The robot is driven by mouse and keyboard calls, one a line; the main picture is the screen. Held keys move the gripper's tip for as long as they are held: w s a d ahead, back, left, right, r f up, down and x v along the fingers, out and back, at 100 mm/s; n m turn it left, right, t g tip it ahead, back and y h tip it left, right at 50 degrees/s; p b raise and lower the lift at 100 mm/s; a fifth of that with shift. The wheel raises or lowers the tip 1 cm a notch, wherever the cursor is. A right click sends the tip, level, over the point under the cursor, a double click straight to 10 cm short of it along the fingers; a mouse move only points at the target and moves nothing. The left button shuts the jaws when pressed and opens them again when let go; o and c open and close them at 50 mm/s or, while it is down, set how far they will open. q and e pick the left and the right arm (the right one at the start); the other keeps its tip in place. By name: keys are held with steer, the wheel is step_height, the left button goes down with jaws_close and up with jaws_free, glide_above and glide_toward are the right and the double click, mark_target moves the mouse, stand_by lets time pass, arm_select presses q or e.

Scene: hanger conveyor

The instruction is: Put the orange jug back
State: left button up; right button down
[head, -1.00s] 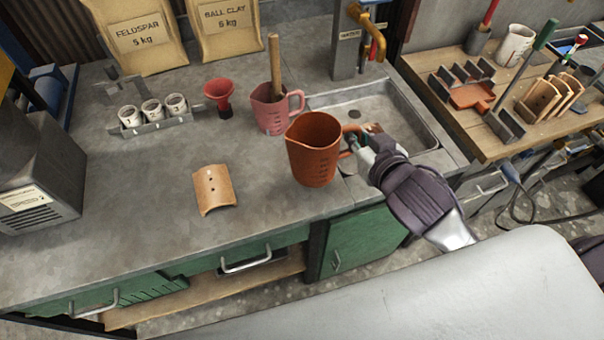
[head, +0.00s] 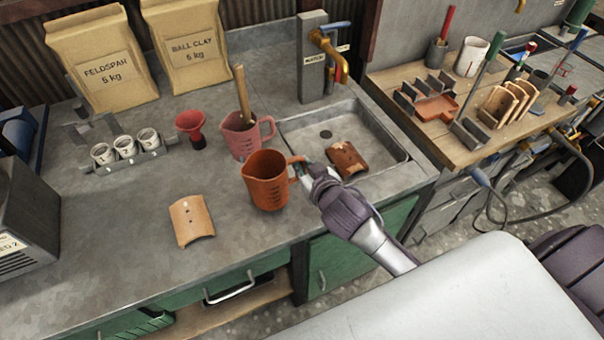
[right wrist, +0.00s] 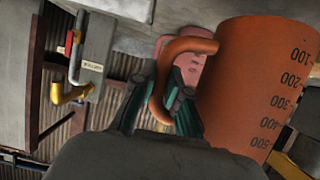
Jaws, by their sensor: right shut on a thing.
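The orange jug (head: 267,182) is upright at the grey counter, left of the sink and in front of the pink jug (head: 241,136). I cannot tell whether its base touches the counter. My right gripper (head: 301,170) is shut on the jug's handle from the right. In the right wrist view the orange jug (right wrist: 262,85) fills the right side, and its handle passes between the fingers of my right gripper (right wrist: 168,110). Dark printed measure numbers show on its wall. My left gripper does not show.
A sink (head: 380,130) holds a glazed brown tile (head: 346,160). A plain tile (head: 191,220) lies on the counter. A red funnel (head: 190,125), a rack of white cups (head: 126,150) and two clay bags (head: 105,70) stand behind.

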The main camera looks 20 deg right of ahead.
step_height(320, 180, down, 4)
stand_by(0.4)
steer(key=shift+f, duration=0.15)
steer(key=c, duration=1.2)
jaws_free()
steer(key=shift+s, duration=0.25)
steer(key=v, duration=0.6)
steer(key=b+v, duration=0.1)
steer(key=v, duration=0.4)
steer(key=shift+s+r, duration=0.25)
steer(key=shift+r, duration=0.15)
